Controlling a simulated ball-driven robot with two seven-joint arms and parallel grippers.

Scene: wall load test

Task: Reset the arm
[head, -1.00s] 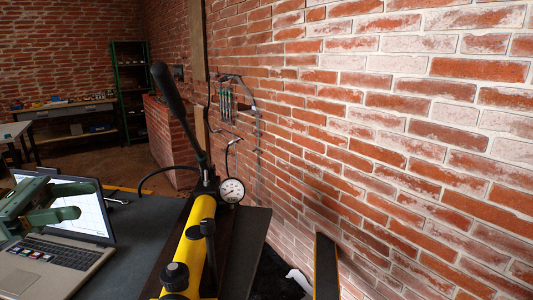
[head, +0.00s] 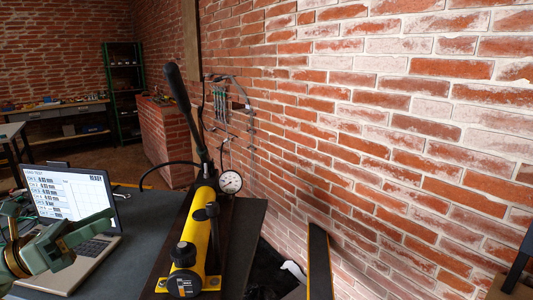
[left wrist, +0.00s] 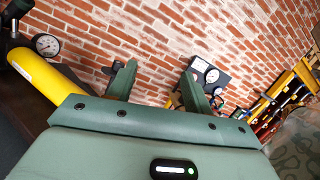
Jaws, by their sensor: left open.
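My left gripper (head: 90,238) is green and hangs in front of the laptop (head: 70,200) at the lower left of the head view. Its fingers also show in the left wrist view (left wrist: 157,80), spread apart with nothing between them. The yellow hand pump (head: 198,235) lies right of the gripper, apart from it, with its black lever (head: 180,90) raised. A round pressure gauge (head: 230,181) is at the pump's far end. The pump also shows at the left of the wrist view (left wrist: 45,75). My right gripper is not in view.
A brick wall (head: 380,130) runs along the right. The dark tabletop (head: 140,235) between laptop and pump is clear. A workbench (head: 65,120) and a green shelf (head: 123,85) stand far back.

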